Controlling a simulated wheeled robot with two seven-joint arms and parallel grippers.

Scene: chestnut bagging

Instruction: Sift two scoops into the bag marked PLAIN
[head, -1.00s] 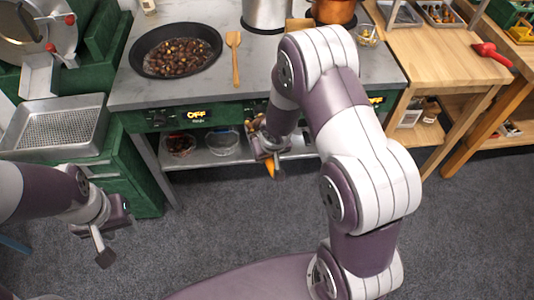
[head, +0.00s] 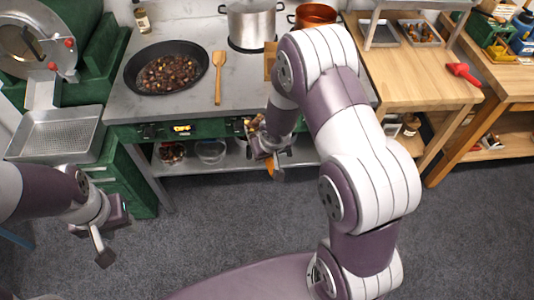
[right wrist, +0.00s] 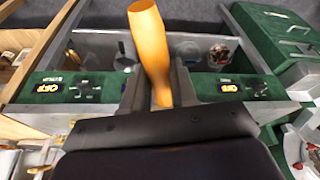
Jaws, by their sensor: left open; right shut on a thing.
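A dark pan (head: 130,85) of brown chestnuts (head: 170,73) stands on the grey counter. My right gripper (head: 272,155) is in front of the counter, shut on an orange-brown handle (right wrist: 150,45), which stands up between its fingers in the right wrist view. What the handle belongs to is hidden. A perforated metal tray (head: 58,143) sits at the left below a drum machine. My left gripper (head: 105,245) is open and empty over the floor at lower left. I cannot make out a bag marked PLAIN.
A wooden spatula (head: 218,80) lies beside the pan. A steel pot (head: 249,22) and a copper pot (head: 315,15) stand behind. A red scoop (head: 463,72) lies on the wooden bench at right. Bowls (head: 210,152) sit on the low shelf. The carpet is clear.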

